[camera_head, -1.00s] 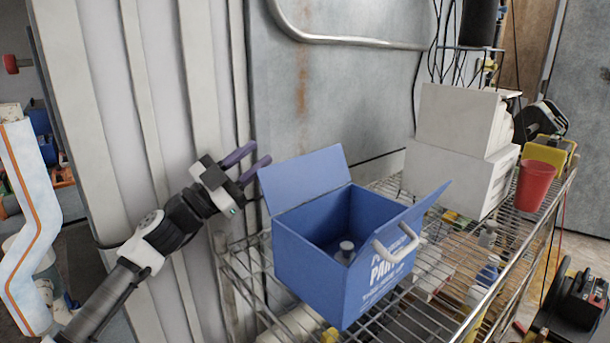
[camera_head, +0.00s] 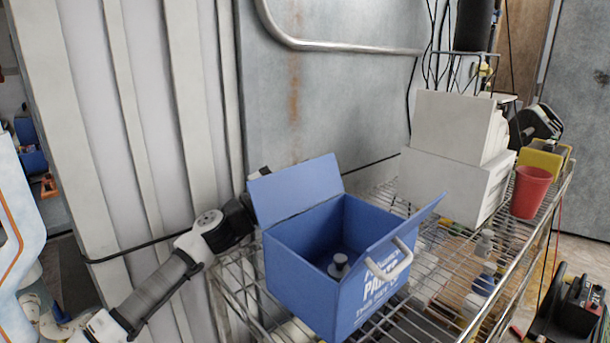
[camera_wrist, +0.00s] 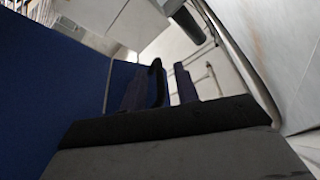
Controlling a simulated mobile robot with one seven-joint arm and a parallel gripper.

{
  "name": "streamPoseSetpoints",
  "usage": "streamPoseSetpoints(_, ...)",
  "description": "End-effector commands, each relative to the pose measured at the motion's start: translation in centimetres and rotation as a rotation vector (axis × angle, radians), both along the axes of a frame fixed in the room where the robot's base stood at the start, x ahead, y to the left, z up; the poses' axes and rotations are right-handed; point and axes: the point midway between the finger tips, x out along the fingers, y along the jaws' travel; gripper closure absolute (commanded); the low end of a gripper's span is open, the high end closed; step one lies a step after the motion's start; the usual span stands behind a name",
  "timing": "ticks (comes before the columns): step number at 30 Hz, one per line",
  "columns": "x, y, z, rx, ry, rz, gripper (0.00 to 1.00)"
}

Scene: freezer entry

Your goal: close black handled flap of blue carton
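The blue carton (camera_head: 295,280) stands open on the wire rack. Its back-left flap (camera_head: 298,190) is raised and leans outward. A black handle (camera_wrist: 157,82) shows in the wrist view, beside the dark blue carton surface (camera_wrist: 45,85). My gripper (camera_wrist: 164,75) has its two dark purple fingers apart, with the black handle between them in the picture; I cannot tell whether they touch it. In the head view the fingers are hidden behind the back-left flap.
A grey-capped bottle (camera_head: 339,265) stands inside the carton. White boxes (camera_head: 455,150) and a red cup (camera_head: 530,192) stand farther right on the wire rack (camera_head: 405,325). The ribbed wall panel (camera_head: 125,120) is close behind my arm.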

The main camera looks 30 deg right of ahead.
Motion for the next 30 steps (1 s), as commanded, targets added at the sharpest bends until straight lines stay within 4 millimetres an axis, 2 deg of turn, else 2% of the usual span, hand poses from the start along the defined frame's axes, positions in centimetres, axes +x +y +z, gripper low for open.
streamPoseSetpoints(4,0.01,0.03,-0.01,0.000,0.000,0.000,0.69)
streamPoseSetpoints(11,0.00,0.05,-0.02,0.000,0.000,0.000,0.99)
streamPoseSetpoints(23,-0.02,0.05,0.01,0.001,-0.005,0.000,1.00)
streamPoseSetpoints(30,-0.12,0.00,0.39,0.014,-0.074,-0.001,1.00)
